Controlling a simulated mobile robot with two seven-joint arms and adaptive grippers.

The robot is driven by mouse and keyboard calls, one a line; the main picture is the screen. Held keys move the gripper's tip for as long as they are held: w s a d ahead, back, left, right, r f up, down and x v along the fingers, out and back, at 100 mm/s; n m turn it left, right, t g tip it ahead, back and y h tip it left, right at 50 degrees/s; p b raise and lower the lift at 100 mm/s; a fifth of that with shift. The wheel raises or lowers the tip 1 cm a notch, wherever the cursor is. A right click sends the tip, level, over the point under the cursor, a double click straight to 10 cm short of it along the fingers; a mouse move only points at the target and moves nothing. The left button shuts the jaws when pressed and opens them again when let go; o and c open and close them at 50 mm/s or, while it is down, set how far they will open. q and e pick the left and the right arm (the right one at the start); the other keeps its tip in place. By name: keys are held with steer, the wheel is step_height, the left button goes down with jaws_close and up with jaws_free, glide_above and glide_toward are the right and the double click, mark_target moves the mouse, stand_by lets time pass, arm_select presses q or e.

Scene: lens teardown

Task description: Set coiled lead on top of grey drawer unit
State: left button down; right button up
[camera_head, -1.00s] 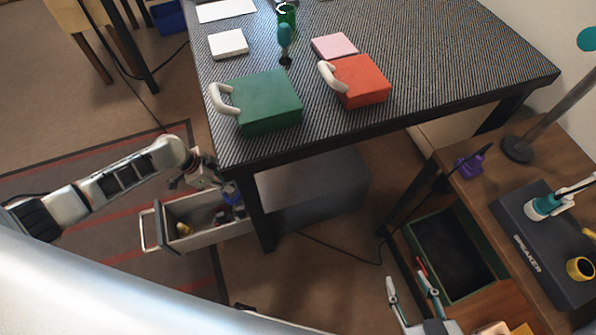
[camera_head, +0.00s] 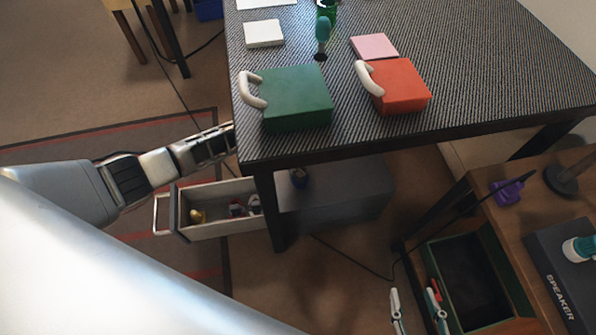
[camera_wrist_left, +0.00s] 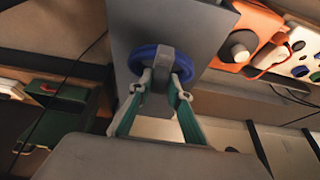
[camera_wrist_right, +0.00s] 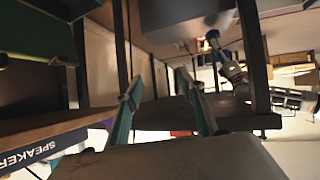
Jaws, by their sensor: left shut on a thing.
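The coiled lead (camera_wrist_left: 137,56) is a blue ring with a grey band, seen in the left wrist view. My left gripper (camera_wrist_left: 162,82) is shut on it at the band. Behind it is a flat face of the grey drawer unit (camera_wrist_left: 190,20); I cannot tell whether the lead touches it. The table edge hides my left gripper there. My right gripper (camera_head: 415,295) is open and empty at the lower right.
The unit's open drawer (camera_head: 222,225) sticks out left and holds several small items. The striped table (camera_head: 480,70) overhangs the unit, and its leg (camera_head: 270,208) stands in front. A brown desk (camera_head: 480,215) with an open green-edged drawer (camera_head: 470,275) is at the right.

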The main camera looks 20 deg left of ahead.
arm_select(q)
steer(key=f, duration=0.1)
steer(key=f+b, duration=0.1)
steer(key=f, duration=0.2)
steer(key=shift+s, duration=0.35)
steer(key=shift+w+r, duration=0.2)
steer(key=shift+w, duration=0.15)
steer(key=shift+f, duration=0.15)
steer(key=c, duration=1.9)
jaws_free()
arm_select(e)
steer(key=shift+w+a+r+m+t, duration=0.3)
steer(key=shift+a+r, duration=0.2)
steer(key=shift+a, duration=0.3)
steer(key=shift+s+y, duration=0.1)
steer(key=shift+y, duration=0.2)
